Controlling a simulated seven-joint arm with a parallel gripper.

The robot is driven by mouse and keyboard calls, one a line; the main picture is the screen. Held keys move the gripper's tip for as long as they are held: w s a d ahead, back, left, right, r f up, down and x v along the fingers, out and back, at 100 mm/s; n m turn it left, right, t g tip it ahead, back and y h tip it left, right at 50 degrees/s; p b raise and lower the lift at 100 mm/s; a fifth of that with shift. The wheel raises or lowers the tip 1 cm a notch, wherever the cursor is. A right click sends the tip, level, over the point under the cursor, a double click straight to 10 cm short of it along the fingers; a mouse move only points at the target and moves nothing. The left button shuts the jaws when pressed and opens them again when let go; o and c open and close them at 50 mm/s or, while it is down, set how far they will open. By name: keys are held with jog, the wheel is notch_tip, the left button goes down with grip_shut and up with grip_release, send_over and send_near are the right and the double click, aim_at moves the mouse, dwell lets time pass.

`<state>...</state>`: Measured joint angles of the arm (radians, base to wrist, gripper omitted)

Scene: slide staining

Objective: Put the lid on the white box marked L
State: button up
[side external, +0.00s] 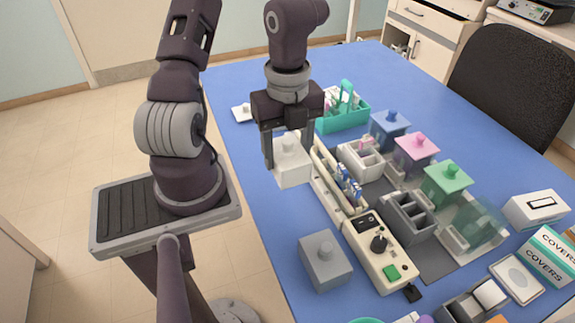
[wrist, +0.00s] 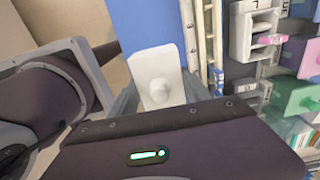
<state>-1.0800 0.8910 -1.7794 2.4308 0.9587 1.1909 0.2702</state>
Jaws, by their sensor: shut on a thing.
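A white block-shaped lid (side external: 292,168) with a round knob on top is at the left side of the blue table. My gripper (side external: 289,157) points down over it, one finger on each side, and is shut on it. In the wrist view the same white lid (wrist: 155,72) shows between the fingers, knob toward the camera. I cannot tell whether it touches the table. The open white box (side external: 361,160) stands to its right, with compartments and a pinkish slide in it. In the wrist view the white box (wrist: 243,40) bears a dark mark, partly cut off.
A long cream rack (side external: 327,170) with blue-topped items lies between the lid and the box. Jars with blue (side external: 390,120), pink (side external: 417,147) and green (side external: 447,180) lids stand beyond. A grey lid (side external: 325,262) and open grey box (side external: 408,218) are nearer. A teal caddy (side external: 343,118) is behind.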

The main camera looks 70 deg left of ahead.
jog(key=w+r, duration=0.3)
jog(key=w, duration=0.7)
send_near(367, 139)
jog(key=shift+d+f, duration=0.1)
jog(key=shift+f, duration=4.3)
jog(key=shift+f, duration=0.1)
jog(key=o, duration=1.4)
notch_tip(367, 139, up, 7)
